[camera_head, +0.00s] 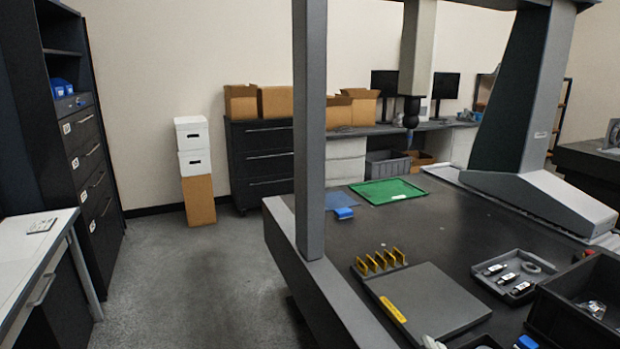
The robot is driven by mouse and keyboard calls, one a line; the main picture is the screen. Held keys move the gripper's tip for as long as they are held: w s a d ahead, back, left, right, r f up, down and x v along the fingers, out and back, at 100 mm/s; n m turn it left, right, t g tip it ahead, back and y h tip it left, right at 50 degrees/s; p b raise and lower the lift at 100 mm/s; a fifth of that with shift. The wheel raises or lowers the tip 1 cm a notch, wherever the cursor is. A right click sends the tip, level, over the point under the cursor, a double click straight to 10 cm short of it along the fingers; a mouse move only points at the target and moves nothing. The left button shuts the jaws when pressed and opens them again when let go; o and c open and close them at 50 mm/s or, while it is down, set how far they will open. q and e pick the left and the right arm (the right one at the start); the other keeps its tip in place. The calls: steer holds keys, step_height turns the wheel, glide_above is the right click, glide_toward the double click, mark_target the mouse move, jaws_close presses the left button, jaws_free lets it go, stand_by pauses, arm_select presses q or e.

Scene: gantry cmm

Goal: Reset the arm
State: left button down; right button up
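Neither of my grippers shows in the head view, and I see no arm that I can be sure is mine. The measuring machine stands at the right, with its dark table (440,235), a sloped grey leg (525,90) and a hanging column (418,45). A dark probe head (411,108) hangs at the column's lower end, above the far part of the table. A grey upright post (310,130) stands at the table's left edge.
On the table are a green tray (387,191), a grey plate (430,300) with yellow pieces (380,260), a small parts tray (513,275) and a black bin (575,310). Drawer cabinets (85,150) and a white bench (35,250) stand left. The grey floor (190,280) between is clear.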

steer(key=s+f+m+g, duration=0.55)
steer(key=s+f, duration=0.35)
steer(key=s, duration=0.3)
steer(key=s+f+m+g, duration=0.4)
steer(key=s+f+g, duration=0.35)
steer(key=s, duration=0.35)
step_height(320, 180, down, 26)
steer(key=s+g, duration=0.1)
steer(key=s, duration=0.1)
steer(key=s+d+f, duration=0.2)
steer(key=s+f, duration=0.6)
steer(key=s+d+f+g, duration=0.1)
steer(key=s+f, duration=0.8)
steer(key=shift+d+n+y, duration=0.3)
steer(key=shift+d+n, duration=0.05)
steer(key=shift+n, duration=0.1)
